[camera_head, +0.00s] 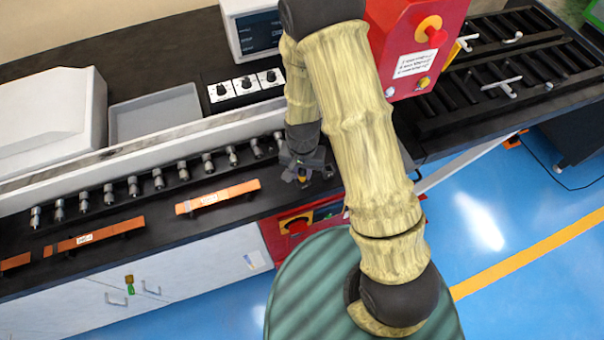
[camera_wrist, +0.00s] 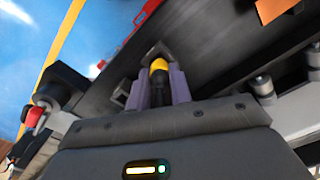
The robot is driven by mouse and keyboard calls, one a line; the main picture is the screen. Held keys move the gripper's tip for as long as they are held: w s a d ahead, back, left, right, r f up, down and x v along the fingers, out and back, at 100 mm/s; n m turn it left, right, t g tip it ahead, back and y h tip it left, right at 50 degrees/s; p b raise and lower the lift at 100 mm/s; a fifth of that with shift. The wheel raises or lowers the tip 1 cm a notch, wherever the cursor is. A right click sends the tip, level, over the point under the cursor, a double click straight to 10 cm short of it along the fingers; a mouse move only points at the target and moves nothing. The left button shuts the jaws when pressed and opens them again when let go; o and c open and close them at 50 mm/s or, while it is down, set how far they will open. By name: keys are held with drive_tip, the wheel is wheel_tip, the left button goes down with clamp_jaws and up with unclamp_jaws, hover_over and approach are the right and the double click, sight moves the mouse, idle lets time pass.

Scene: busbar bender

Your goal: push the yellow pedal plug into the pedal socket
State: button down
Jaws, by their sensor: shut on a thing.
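My gripper (camera_wrist: 157,90) is shut on the yellow pedal plug (camera_wrist: 159,66), whose yellow top and dark body show between the fingers in the wrist view. In the head view my gripper (camera_head: 302,176) is over the dark bench top near its front edge, above the red front panel. Only a small yellow spot of the plug (camera_head: 303,180) shows there. I cannot make out the pedal socket in either view, and I cannot tell whether the plug touches it.
Orange bars (camera_head: 218,197) and a row of metal pegs (camera_head: 158,179) lie left of my gripper. The red front panel (camera_head: 300,226) carries a red button. A red control box (camera_head: 408,50) stands at the upper right.

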drive_tip(key=shift+r+p, duration=0.3)
drive_tip(key=shift+r, duration=0.2)
drive_tip(key=shift+r+p, duration=2.05)
drive_tip(key=shift+r, duration=0.5)
